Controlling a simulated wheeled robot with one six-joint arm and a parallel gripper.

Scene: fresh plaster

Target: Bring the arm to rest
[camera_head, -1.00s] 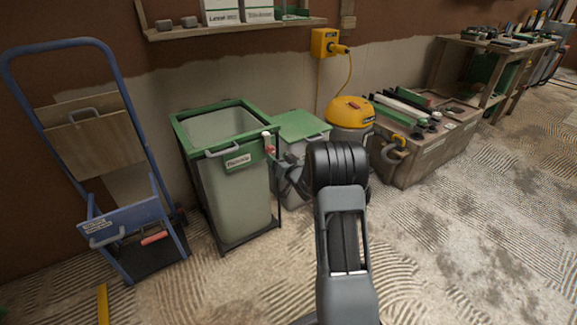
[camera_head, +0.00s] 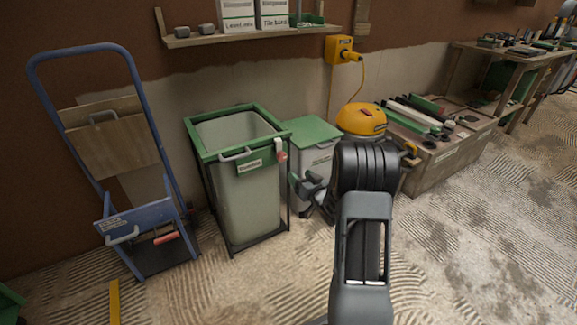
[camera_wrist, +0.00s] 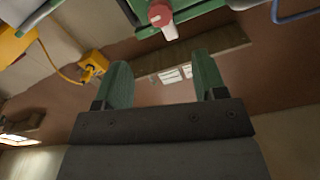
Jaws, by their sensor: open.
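My gripper (camera_head: 303,184) shows small and dark in the head view, in front of the lidded grey bin and right of the open green-rimmed bin (camera_head: 245,207). My dark arm link partly hides the space right of it. In the wrist view my gripper (camera_wrist: 163,78) has its two green-grey fingers spread apart, with nothing between them. The wall and shelf show through the gap. A red-and-white piece (camera_head: 281,153) is on the open bin's front right corner; it also shows beyond the fingertips in the wrist view (camera_wrist: 161,16), apart from them.
The lidded bin (camera_head: 313,131) and a yellow-topped vacuum (camera_head: 361,119) stand by the wall. A blue hand truck (camera_head: 88,50) is at the left. A wooden crate (camera_head: 445,170) and a workbench (camera_head: 520,50) are at the right. The plaster-marked floor (camera_head: 470,265) is clear at right front.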

